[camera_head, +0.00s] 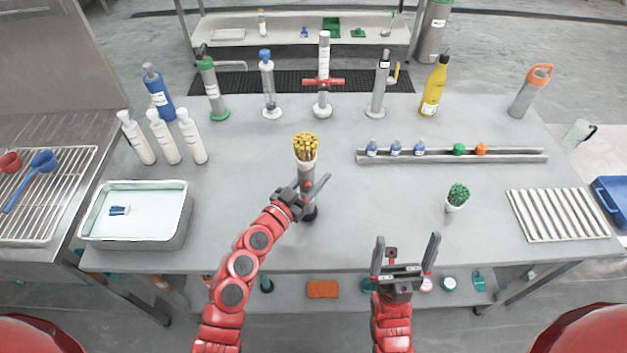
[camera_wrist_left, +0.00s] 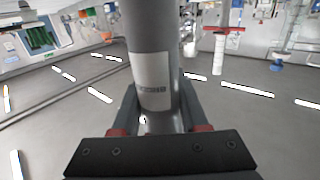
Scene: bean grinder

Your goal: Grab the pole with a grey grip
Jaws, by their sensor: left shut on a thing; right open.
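My left gripper (camera_head: 309,192) is shut on a grey cylinder (camera_head: 306,173) with a dark base, near the middle of the table. The top of the cylinder holds a bundle of yellow sticks (camera_head: 305,147). In the left wrist view the grey cylinder (camera_wrist_left: 150,40) with a pale label stands between the fingers. A pole with a grey grip (camera_head: 380,85) stands upright in the back row, right of the red-handled pole (camera_head: 323,80) and apart from both grippers. My right gripper (camera_head: 406,248) is open and empty at the table's front edge.
A metal rail (camera_head: 515,156) and a small cactus (camera_head: 457,198) are to the right. A tray (camera_head: 184,225) sits at left.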

